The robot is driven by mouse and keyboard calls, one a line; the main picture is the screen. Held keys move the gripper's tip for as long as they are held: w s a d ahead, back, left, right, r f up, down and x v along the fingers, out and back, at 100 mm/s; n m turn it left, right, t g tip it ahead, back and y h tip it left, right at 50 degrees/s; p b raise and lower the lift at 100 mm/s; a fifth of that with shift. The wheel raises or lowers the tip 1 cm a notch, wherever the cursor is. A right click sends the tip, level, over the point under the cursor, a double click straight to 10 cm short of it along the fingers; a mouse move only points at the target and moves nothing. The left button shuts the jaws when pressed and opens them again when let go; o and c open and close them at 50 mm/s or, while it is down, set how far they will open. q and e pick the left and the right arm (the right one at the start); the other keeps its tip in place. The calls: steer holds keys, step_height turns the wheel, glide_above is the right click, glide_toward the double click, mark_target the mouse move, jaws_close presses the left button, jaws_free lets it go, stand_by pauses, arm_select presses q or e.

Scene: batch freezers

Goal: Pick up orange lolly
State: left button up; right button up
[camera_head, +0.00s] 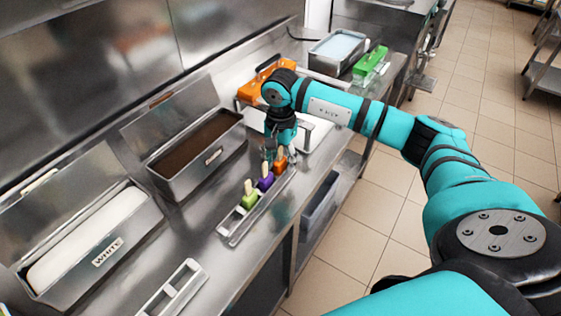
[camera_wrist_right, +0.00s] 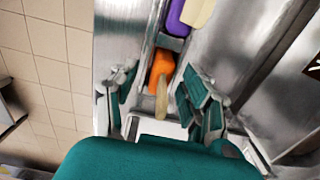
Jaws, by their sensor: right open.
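The orange lolly (camera_head: 280,162) stands in the far end of a metal holder (camera_head: 231,232), with its pale stick up. In the right wrist view the orange lolly (camera_wrist_right: 161,68) lies between the spread fingers, its stick toward the palm. My right gripper (camera_head: 272,154) is open over it, with fingers on both sides (camera_wrist_right: 155,95). No finger clearly touches the lolly. A purple lolly (camera_head: 265,179) and a green lolly (camera_head: 250,197) stand in the same holder, nearer the camera. My left gripper is not in view.
A lidded tub of brown contents (camera_head: 208,180) and a tub labelled WHITE (camera_head: 108,258) stand on the left. An empty metal holder (camera_head: 172,291) lies at the front. Behind the gripper are an orange item (camera_head: 258,79) and a white tray (camera_head: 316,134).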

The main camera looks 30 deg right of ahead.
mark_target(282, 162)
steer(key=shift+f, duration=0.15)
jaws_close()
stand_by(0.4)
steer(key=shift+r+b, duration=0.65)
steer(key=shift+r, duration=0.2)
steer(key=shift+s+a+r+b, duration=0.1)
steer(key=shift+s+r+b, duration=0.2)
steer(key=shift+r, duration=0.1)
steer(key=shift+s+r+b, duration=0.15)
steer(key=shift+r+b, duration=0.15)
steer(key=shift+r, duration=0.1)
steer(key=s+a+r+b, duration=0.2)
steer(key=s+b, duration=0.3)
steer(key=s, duration=0.9)
step_height(282, 162, up, 7)
steer(key=p, duration=0.4)
steer(key=shift+s+p, duration=0.3)
steer(key=shift+s, duration=0.15)
